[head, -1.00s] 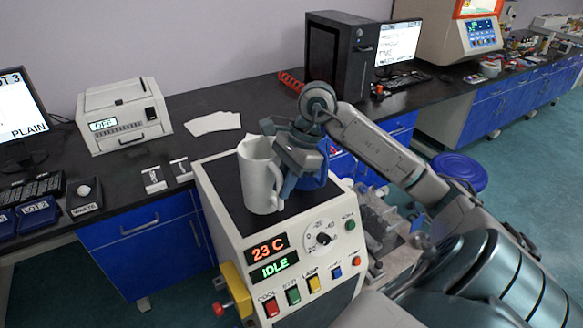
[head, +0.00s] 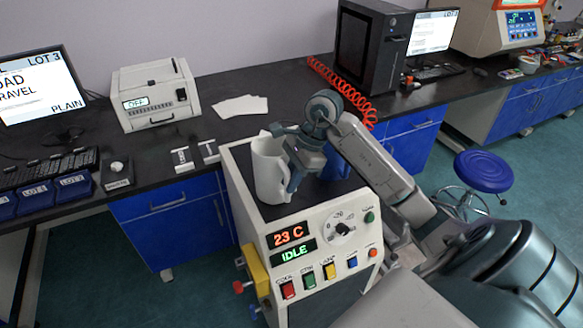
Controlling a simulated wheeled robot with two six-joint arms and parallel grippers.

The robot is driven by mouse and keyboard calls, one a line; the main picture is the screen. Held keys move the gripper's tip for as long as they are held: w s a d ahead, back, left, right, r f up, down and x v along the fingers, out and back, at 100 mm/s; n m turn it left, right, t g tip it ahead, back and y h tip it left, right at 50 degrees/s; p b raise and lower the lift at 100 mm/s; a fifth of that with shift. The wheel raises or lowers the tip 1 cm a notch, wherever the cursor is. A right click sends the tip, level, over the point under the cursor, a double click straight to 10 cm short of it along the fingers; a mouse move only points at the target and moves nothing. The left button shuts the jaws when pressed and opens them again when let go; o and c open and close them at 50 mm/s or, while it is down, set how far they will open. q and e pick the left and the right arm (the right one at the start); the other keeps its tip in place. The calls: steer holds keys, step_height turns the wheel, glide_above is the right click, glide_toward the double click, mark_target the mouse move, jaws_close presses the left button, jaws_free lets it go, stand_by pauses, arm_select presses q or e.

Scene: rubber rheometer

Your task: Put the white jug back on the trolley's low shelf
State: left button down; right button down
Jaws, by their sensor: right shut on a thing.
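The white jug (head: 268,172) stands upright on the dark top of the white machine whose displays read 23 C and IDLE. My right gripper (head: 294,180) is at the jug's right side, shut on it around its handle side. The fingertips are partly hidden. A blue object (head: 334,166) stands on the machine top behind my right gripper, mostly covered by it. My left gripper is not in view. I cannot make out the trolley's low shelf in this view.
The white machine (head: 308,224) has a yellow block (head: 256,272) on its left side. A blue stool (head: 484,171) stands on the floor at the right. The black bench (head: 200,133) behind carries a white instrument (head: 155,95), paper sheets (head: 240,106) and a black computer tower (head: 370,55).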

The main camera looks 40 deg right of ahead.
steer(key=shift+f, duration=0.2)
steer(key=c, duration=1.4)
jaws_free()
steer(key=shift+f, duration=0.1)
steer(key=shift+s, duration=0.1)
steer(key=b+v, duration=0.2)
steer(key=v, duration=1)
steer(key=shift+b, duration=0.3)
